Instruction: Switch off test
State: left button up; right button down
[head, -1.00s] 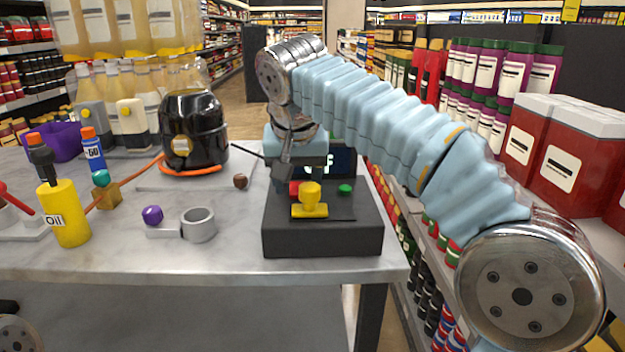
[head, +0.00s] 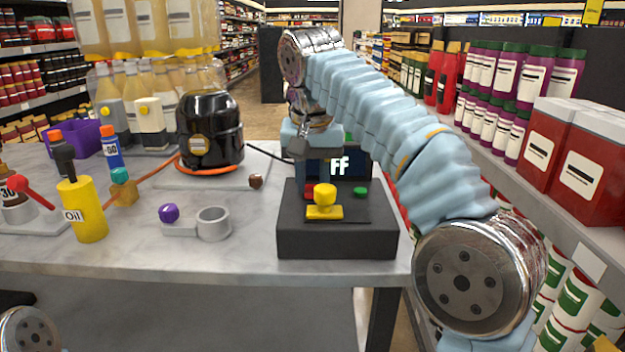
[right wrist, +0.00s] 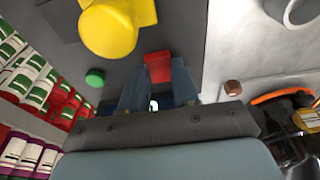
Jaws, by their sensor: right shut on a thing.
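A dark control box (head: 335,240) stands at the table's right front. On its top are a yellow lever knob (head: 323,205), a red button (head: 311,190) and a green button (head: 360,192). Behind them a dark display (head: 340,167) shows "FF", its left part hidden. My right gripper (head: 306,172) reaches down at the red button from behind. In the right wrist view its two fingers (right wrist: 158,80) stand on either side of the red button (right wrist: 157,64), shut on it. The yellow knob (right wrist: 110,28) and green button (right wrist: 95,77) are clear of the fingers. My left gripper is out of view.
A black pump (head: 210,130) with an orange hose stands at the back. A yellow oil bottle (head: 82,210), a grey ring holder (head: 213,222) and a purple ball knob (head: 169,212) lie to the left. Shelves of bottles and red cans (head: 590,165) flank the right arm.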

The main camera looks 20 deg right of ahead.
jog(key=shift+w+g, duration=0.1)
jog(key=shift+g, duration=0.2)
jog(key=c, duration=0.8)
grip_release()
jog(key=shift+c, duration=0.2)
